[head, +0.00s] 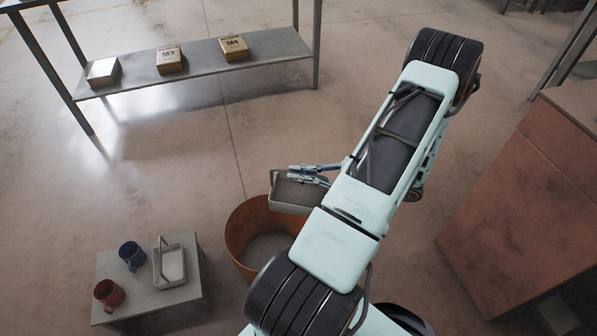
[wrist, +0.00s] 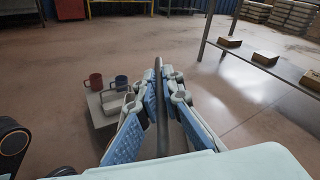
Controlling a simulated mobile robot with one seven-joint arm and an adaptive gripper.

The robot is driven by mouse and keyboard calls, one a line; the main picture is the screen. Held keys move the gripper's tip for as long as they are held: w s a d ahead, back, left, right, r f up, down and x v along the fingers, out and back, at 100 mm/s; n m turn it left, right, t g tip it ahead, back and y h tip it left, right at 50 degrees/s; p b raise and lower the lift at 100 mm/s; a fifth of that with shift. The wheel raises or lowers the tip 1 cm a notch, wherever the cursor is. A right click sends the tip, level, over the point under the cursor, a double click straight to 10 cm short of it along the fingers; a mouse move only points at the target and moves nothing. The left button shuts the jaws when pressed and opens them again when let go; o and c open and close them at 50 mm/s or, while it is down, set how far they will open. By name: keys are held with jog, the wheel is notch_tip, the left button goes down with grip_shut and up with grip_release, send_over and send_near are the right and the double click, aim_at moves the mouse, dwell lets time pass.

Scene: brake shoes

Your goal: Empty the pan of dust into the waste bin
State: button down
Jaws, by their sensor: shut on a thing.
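In the head view a grey rectangular pan (head: 288,208) hangs at the upper right of the orange-brown round waste bin (head: 238,228), overlapping its rim in the picture. Its inside looks brownish; I cannot tell whether that is dust or bare floor. My gripper (head: 304,174) is shut on the pan's handle. The bin's bottom looks grey. My arm covers part of the bin's right side.
A small grey table (head: 122,268) at lower left holds a blue mug (head: 132,256), a red mug (head: 108,294) and a second handled tray (head: 170,266) with pale contents. A shelf (head: 205,62) with boxes stands behind. A reddish cabinet (head: 520,210) is at right. Floor between is clear.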

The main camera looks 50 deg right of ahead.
aim_at(295, 199)
jog(key=shift+d+f+b, duration=0.25)
jog(key=shift+f+b, duration=1.35)
jog(key=shift+f, duration=0.65)
jog(key=shift+d+f+b, duration=0.2)
jog(key=shift+f+b, duration=1.45)
jog(key=shift+f, duration=0.55)
jog(key=shift+d+f+b, duration=0.25)
jog(key=shift+f+b, duration=1.35)
jog(key=shift+f, duration=0.65)
jog(key=shift+w+r+p, duration=0.15)
jog(key=shift+p, duration=0.2)
jog(key=shift+w+a+f+g+h+p, duration=0.15)
jog(key=shift+w+a+g+h+p, duration=0.2)
jog(key=shift+p, duration=0.3)
jog(key=shift+w+a+f+g+h+p, duration=0.1)
jog(key=shift+w+a+g+p, duration=0.05)
jog(key=shift+w+g+p, duration=0.4)
jog(key=w+a+g+p, duration=0.1)
jog(key=p, duration=0.1)
jog(key=w+a+f+g+h+p, duration=0.1)
jog(key=w+g+p, duration=0.1)
jog(key=w+f+g+h+p, duration=0.1)
jog(key=p, duration=0.1)
jog(key=shift+w+a+f+p, duration=0.2)
jog(key=shift+w+a+p, duration=0.1)
jog(key=shift+a, duration=0.1)
jog(key=w+a+f+g+h+p, duration=0.3)
jog(key=w+f+g, duration=0.3)
jog(key=shift+w+a+g+h, duration=0.3)
jog(key=shift+w+a+h, duration=0.05)
